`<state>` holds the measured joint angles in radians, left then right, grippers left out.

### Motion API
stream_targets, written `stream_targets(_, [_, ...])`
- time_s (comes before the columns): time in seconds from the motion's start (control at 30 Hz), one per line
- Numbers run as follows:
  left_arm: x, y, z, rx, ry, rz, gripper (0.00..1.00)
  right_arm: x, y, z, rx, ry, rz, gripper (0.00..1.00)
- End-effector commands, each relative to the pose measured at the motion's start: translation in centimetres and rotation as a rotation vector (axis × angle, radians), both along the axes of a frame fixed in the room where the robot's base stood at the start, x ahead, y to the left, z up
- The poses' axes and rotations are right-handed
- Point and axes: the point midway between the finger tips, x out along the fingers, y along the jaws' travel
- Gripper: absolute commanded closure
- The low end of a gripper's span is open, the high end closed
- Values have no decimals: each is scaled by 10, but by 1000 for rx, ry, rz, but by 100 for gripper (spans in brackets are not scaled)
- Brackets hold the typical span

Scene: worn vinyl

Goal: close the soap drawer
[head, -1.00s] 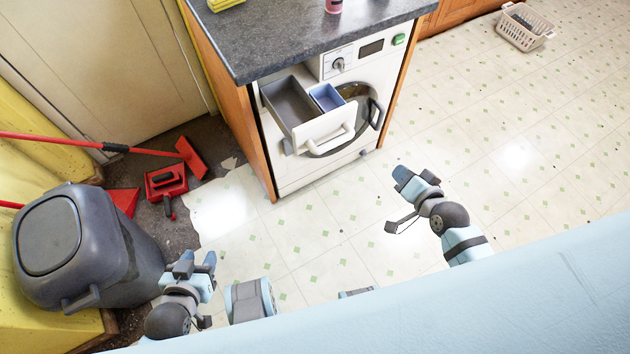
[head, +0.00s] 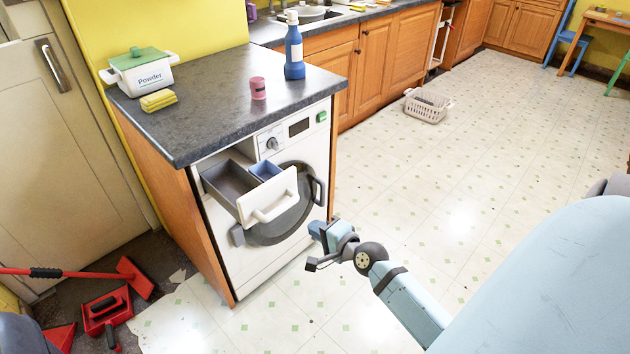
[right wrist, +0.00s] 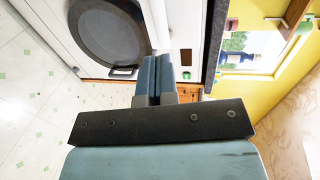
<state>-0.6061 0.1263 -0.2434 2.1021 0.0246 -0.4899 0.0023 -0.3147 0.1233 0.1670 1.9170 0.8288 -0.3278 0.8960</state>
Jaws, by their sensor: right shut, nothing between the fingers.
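The soap drawer (head: 244,187) is pulled out of the upper left of the white washing machine (head: 262,254). It has a grey compartment, a smaller blue one and a white front with a handle (head: 274,208). My right gripper (head: 314,230) is in front of the machine, to the right of and a little below the drawer front, apart from it. In the right wrist view, my right gripper (right wrist: 153,68) has its fingers together with nothing between them, and the round door (right wrist: 108,32) shows beyond. My left gripper is out of view.
The grey counter (head: 215,110) over the machine holds a powder tub (head: 139,72), a yellow sponge (head: 158,100), a pink cup (head: 258,88) and a blue bottle (head: 293,52). A red dustpan (head: 105,311) lies at lower left. A basket (head: 427,105) stands on the floor.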

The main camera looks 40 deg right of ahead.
Motion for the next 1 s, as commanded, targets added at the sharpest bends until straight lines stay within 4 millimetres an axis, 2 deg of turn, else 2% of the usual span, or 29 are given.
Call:
stream_targets(0.1, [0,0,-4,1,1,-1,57,28,3,-6,1,-3,-1,100])
stream_targets(0.3, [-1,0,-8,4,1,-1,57,68,6,-14,-1,-1,0,100])
stream_targets(0.5, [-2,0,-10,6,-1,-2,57,94,9,-20,-1,0,0,100])
stream_targets(0.7, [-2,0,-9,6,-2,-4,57,102,10,-22,-2,1,0,100])
stream_targets(1.0, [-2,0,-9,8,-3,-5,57,102,10,-22,-2,1,0,100])
